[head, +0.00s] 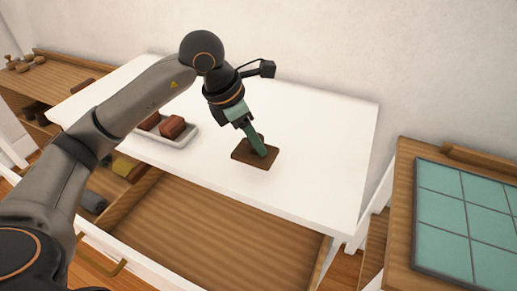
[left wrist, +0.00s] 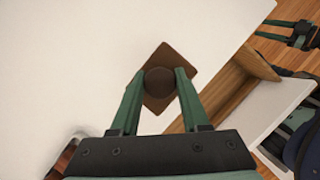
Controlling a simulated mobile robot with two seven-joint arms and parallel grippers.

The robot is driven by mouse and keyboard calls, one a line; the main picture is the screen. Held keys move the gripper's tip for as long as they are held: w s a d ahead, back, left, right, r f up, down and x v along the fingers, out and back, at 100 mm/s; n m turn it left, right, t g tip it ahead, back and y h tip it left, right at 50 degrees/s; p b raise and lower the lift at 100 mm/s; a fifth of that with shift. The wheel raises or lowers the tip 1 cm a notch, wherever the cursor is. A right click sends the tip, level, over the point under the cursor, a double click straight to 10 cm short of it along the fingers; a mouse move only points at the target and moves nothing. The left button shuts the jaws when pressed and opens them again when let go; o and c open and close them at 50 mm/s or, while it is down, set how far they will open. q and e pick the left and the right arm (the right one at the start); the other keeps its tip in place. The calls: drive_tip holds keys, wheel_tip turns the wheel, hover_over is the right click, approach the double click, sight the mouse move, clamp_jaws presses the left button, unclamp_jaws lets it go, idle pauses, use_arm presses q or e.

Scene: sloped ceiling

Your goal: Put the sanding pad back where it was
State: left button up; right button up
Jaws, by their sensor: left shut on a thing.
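The sanding pad (head: 241,153) is a brown square plate with a dark round knob on top. It is at the white tabletop's front part, above the open drawer. My left gripper (head: 262,147) points down at it and is shut on its knob. In the left wrist view the two green fingers (left wrist: 160,78) clasp the knob from both sides, and the pad's corners (left wrist: 172,56) show around it. I cannot tell whether the pad touches the tabletop. My right gripper (left wrist: 268,30) appears at the upper right of the left wrist view, its fingers apart and empty.
A pale tray (head: 183,142) with reddish-brown blocks (head: 172,127) stands left of the pad on the white table (head: 310,120). The wooden drawer (head: 200,225) below is open and looks empty. A green tiled board (head: 465,215) lies on a wooden bench at right. The tabletop right of the pad is clear.

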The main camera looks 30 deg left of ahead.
sight(238, 153)
use_arm(q)
drive_tip(key=shift+w+d+f, duration=0.1)
drive_tip(key=shift+w+f, duration=0.35)
drive_tip(key=shift+f, duration=0.15)
drive_tip(key=shift+w+f, duration=0.2)
drive_tip(key=shift+f, duration=1.45)
drive_tip(key=shift+f, duration=0.1)
drive_tip(key=o, duration=1.2)
drive_tip(key=v, duration=1.2)
drive_tip(key=shift+p, duration=0.35)
